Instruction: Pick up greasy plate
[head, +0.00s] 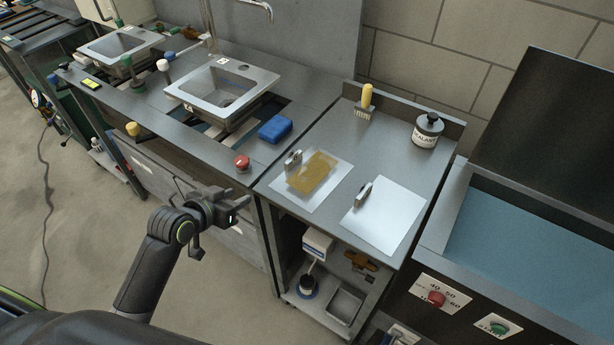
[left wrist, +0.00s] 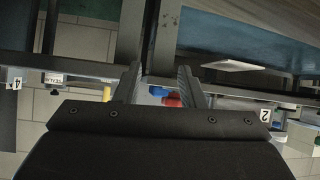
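The greasy plate (head: 313,172) is a flat metal plate with a brown smear across it. It lies on the grey worktop right of the sink bench, with a small metal handle (head: 293,158) at its left edge. A clean, shiny plate (head: 383,216) with a similar handle (head: 364,192) lies to its right. My left gripper (head: 232,203) is in front of the bench, left of and apart from the greasy plate. In the left wrist view, its two fingers (left wrist: 160,82) stand apart with nothing held between them. My right gripper is not in view.
A red button (head: 242,162) and a blue sponge-like block (head: 275,129) sit on the sink bench near the greasy plate. A yellow-handled brush (head: 365,102) and a black-lidded jar (head: 428,130) stand behind the plates. A blue-filled tank (head: 540,245) is at right.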

